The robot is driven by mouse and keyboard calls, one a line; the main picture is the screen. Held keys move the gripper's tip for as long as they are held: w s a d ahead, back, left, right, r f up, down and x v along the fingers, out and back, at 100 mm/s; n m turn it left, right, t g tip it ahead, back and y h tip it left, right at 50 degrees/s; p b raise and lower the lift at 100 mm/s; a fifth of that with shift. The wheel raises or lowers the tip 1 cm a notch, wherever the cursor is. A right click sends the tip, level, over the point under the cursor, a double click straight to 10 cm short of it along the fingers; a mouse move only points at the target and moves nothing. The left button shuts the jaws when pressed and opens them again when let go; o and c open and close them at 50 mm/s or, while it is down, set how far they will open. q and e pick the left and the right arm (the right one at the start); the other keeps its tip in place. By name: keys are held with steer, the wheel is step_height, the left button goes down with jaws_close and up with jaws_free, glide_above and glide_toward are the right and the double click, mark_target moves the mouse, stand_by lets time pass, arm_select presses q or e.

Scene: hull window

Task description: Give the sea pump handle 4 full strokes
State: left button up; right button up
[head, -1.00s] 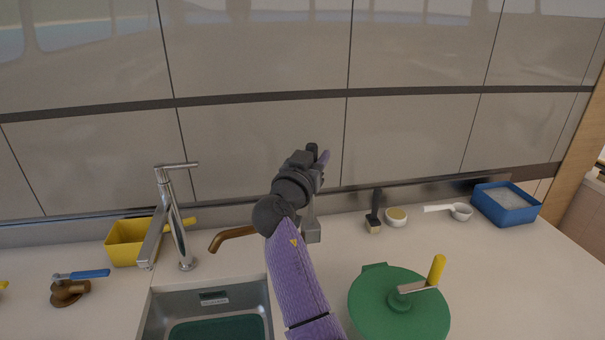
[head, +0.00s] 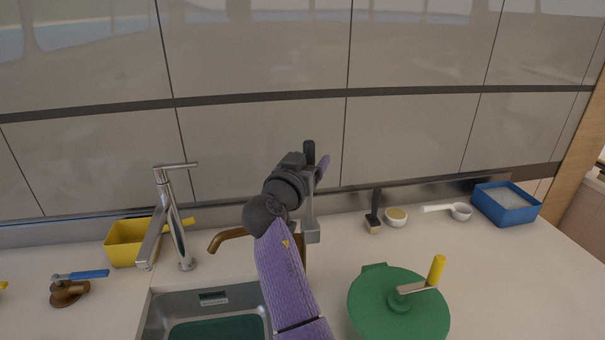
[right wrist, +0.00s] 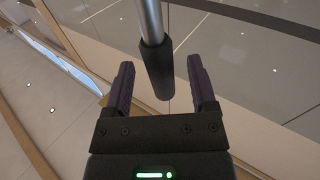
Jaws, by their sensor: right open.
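The sea pump has a brown curved spout (head: 228,236) and an upright grey lever (head: 309,205) with a black grip (head: 309,152) on top. The lever stands roughly vertical behind the sink. My right gripper (head: 318,168) is at the height of the grip. In the right wrist view my right gripper (right wrist: 162,88) is open, and the black grip (right wrist: 157,68) lies between its two fingers, with gaps visible on both sides. My right arm hides part of the pump body. My left gripper is not in view.
A steel tap (head: 176,225) and a yellow tub (head: 127,243) stand to the left, near a blue-handled valve (head: 82,275). A green lidded pot (head: 385,312) with a yellow crank is at front right. A brush (head: 374,212), white scoop (head: 460,211) and blue tray (head: 505,205) line the back.

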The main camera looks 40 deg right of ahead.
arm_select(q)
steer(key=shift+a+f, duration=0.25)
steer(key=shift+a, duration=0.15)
arm_select(e)
steer(key=v, duration=0.4)
steer(key=shift+s+a, duration=0.15)
steer(key=shift+a, duration=0.1)
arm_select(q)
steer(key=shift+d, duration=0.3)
